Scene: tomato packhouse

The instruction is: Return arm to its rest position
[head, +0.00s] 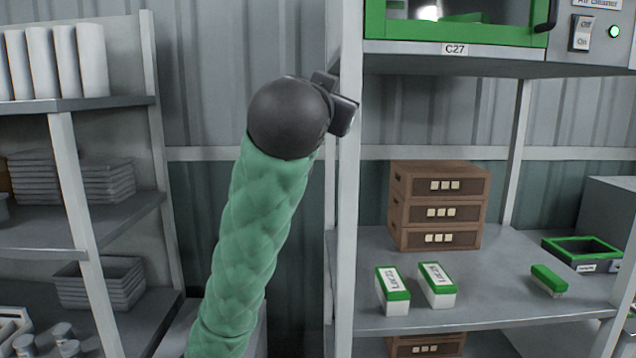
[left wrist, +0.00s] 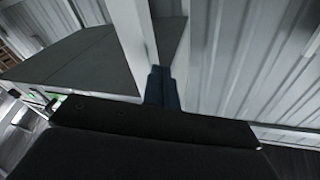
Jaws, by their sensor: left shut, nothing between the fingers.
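My left arm (head: 255,230), in a padded green sleeve, rises from the bottom of the head view and ends in a dark round wrist. The dark hand at its end is mostly hidden behind the wrist, and it overlaps the pale shelf post in the picture. In the left wrist view my left gripper (left wrist: 161,75) shows as two dark fingers together, empty. A pale post and a grey shelf board lie beyond the fingertips; I cannot tell the exact gap. My right gripper is in neither view.
On the right rack, brown drawer boxes (head: 395,215), two green-and-white cartons (head: 394,300) and a green-rimmed tray (head: 553,253) stand under a green-framed air cleaner (head: 455,38). A left rack (head: 80,105) holds white rolls and stacked grey trays. Corrugated wall is behind.

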